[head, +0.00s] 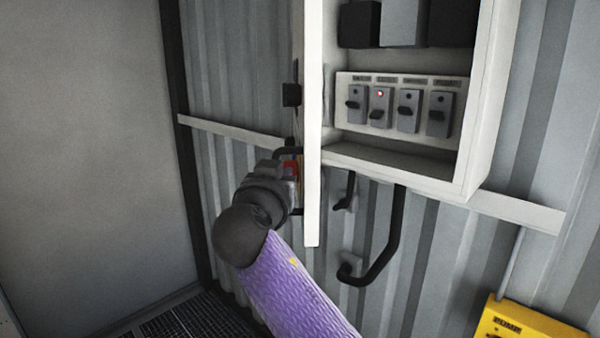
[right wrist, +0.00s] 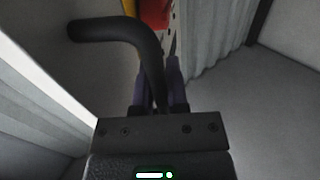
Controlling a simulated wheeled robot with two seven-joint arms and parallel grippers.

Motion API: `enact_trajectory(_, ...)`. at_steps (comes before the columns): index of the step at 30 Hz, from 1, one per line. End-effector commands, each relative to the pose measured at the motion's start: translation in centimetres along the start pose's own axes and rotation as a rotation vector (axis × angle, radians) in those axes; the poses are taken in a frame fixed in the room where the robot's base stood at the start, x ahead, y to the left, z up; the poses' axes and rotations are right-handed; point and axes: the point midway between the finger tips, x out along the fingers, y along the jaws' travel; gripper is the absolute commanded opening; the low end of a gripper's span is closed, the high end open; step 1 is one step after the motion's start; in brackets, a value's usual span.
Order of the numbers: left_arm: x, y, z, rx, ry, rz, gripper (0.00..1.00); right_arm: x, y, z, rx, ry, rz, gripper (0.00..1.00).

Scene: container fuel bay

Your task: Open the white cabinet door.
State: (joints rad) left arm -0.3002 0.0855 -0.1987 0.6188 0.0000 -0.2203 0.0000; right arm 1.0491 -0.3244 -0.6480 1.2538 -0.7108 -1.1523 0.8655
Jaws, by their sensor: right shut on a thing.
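The white cabinet door (head: 312,125) stands swung out from the cabinet (head: 485,110), seen nearly edge-on in the head view. The cabinet's inside is exposed. A black bent handle (head: 288,151) is on the door's left side; it also shows in the right wrist view (right wrist: 125,32). My right gripper (head: 288,178) is at this handle, left of the door edge. In the right wrist view its two dark purple fingers (right wrist: 160,88) are shut around the handle's lower end. The fingertips are partly hidden in the head view. My left gripper is in neither view.
Inside the cabinet is a panel (head: 398,100) with several grey switches, one with a red light. Black bent pipes (head: 392,240) run below the cabinet on the corrugated wall. A yellow box (head: 525,322) is at the lower right. Left of my arm, the space before the grey wall (head: 85,150) looks clear.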

Motion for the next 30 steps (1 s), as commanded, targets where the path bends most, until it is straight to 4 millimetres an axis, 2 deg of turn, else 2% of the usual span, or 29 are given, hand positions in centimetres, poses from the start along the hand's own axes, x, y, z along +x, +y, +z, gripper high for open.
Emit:
enact_trajectory(3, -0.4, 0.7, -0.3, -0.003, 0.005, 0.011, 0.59, 0.2, -1.1, -0.2, -0.001, 0.002, 0.021, 0.0)
enact_trajectory(9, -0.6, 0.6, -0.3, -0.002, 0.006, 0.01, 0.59, 0.4, -2.1, -0.2, 0.001, 0.003, 0.044, 0.0)
enact_trajectory(23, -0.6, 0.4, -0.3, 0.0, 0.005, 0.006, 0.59, 0.5, -2.3, -0.2, 0.002, 0.005, 0.05, 0.0)
enact_trajectory(24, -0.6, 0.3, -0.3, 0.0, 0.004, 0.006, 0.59, 0.5, -2.3, -0.2, 0.002, 0.005, 0.05, 0.21)
enact_trajectory(28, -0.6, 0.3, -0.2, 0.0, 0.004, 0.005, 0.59, 0.5, -2.3, -0.1, 0.002, 0.003, 0.05, 0.49)
enact_trajectory(30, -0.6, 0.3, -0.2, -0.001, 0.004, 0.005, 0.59, 0.5, -2.3, -0.1, 0.001, 0.003, 0.05, 0.53)
